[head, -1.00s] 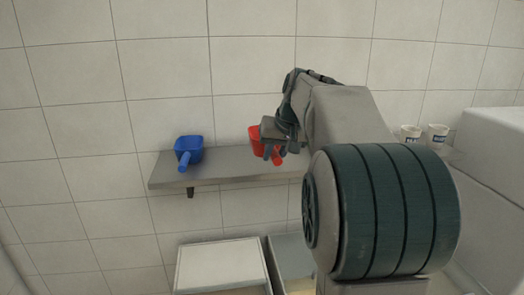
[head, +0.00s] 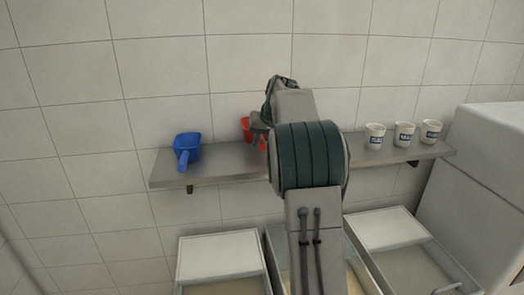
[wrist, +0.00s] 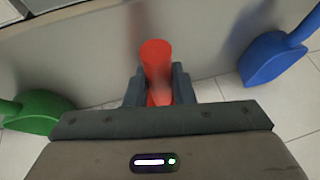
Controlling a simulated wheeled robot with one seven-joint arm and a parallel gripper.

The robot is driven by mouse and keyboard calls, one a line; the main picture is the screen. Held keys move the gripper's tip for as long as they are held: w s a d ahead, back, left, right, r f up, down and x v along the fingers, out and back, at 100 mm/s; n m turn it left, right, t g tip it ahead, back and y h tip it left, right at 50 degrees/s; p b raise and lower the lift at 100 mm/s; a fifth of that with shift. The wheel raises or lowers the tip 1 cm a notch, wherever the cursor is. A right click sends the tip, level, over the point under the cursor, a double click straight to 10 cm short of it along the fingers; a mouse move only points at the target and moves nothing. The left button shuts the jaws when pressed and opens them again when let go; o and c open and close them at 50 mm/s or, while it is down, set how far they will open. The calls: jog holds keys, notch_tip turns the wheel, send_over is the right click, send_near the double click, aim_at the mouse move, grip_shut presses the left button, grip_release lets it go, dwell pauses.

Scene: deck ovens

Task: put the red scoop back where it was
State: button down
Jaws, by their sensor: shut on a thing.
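The red scoop (head: 246,127) is at the shelf (head: 222,168), mostly hidden behind my arm in the head view. My gripper (head: 258,137) is shut on its handle, which shows between the fingers in the wrist view (wrist: 155,60). I cannot tell whether the scoop touches the shelf. A blue scoop (head: 187,148) sits on the shelf to the left, its handle toward me. The blue scoop also shows at the right of the wrist view (wrist: 270,58). A green scoop (wrist: 35,112) is at the left of the wrist view; my arm probably hides it in the head view.
Three white labelled cups (head: 404,134) stand on the right part of the shelf. A white box-like unit (head: 485,170) stands at the far right. Below the shelf are several bins, one with a pale lid (head: 220,262). The shelf between the blue and red scoops is clear.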

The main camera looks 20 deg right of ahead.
notch_tip(320, 180, down, 4)
jog(key=shift+r+p, duration=0.1)
jog(key=shift+p, duration=0.3)
jog(key=shift+w+f, duration=0.15)
jog(key=shift+f, duration=0.25)
jog(key=c, duration=1.2)
grip_release()
jog(key=shift+c, duration=0.2)
